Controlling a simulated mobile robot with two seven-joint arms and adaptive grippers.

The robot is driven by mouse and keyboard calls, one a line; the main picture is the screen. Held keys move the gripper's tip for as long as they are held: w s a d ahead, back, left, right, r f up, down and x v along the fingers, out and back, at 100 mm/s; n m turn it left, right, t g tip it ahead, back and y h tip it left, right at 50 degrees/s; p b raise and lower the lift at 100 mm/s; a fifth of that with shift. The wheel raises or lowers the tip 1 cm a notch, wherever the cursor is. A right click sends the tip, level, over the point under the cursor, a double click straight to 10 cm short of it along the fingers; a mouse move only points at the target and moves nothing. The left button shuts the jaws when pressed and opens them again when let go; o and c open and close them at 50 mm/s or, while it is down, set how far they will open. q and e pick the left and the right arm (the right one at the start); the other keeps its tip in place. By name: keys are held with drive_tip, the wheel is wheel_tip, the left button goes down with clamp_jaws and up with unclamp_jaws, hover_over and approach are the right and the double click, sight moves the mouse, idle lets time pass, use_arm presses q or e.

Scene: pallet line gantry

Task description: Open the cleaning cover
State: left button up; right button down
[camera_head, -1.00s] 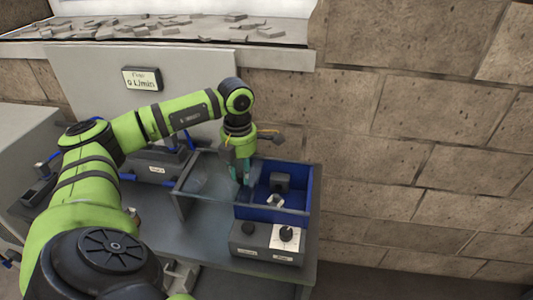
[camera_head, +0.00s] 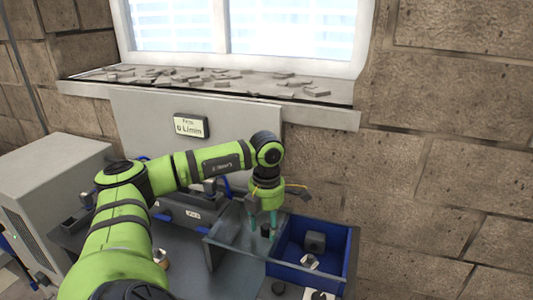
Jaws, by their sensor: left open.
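A small dark knob (camera_head: 265,231) stands near the right part of the panel. My left gripper (camera_head: 263,222) points down over the panel, its teal fingers apart on either side of the knob. I cannot tell whether they touch it. In the tray are a dark block (camera_head: 315,240) and a pale metal piece (camera_head: 309,261). My right gripper is out of view.
A flow display (camera_head: 190,127) is on the grey panel behind. A dark labelled box (camera_head: 194,214) stands behind my left arm. A grey cabinet (camera_head: 45,195) is at the left. The stone wall bounds the right; rubble lies on the window sill.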

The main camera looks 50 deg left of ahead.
use_arm(q)
wheel_tip(320, 180, up, 12)
idle(0.5)
idle(0.6)
